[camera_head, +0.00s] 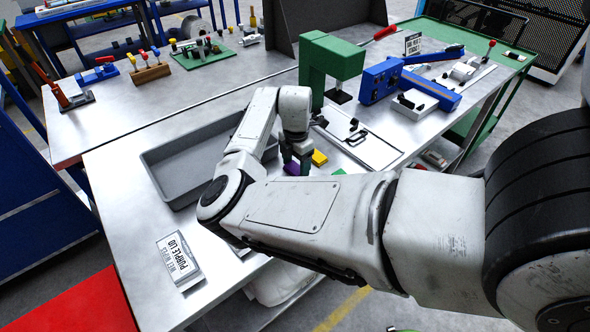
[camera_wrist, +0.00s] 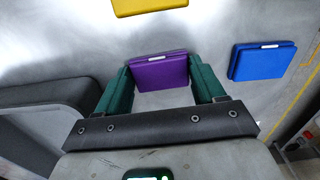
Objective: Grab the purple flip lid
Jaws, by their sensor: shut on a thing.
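The purple flip lid (camera_wrist: 160,71) is a flat purple block with a small white label on its top edge. In the wrist view it sits between the two green fingers of my gripper (camera_wrist: 160,84), which are shut on it. In the head view the purple lid (camera_head: 292,168) shows only in part beneath my gripper (camera_head: 297,165), at the right of the grey tray. I cannot tell whether the lid touches the table.
A yellow flip lid (camera_wrist: 150,6) and a blue flip lid (camera_wrist: 264,60) lie near the purple one. A grey tray (camera_head: 160,160) stands to the left. A green press (camera_head: 330,62) stands behind.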

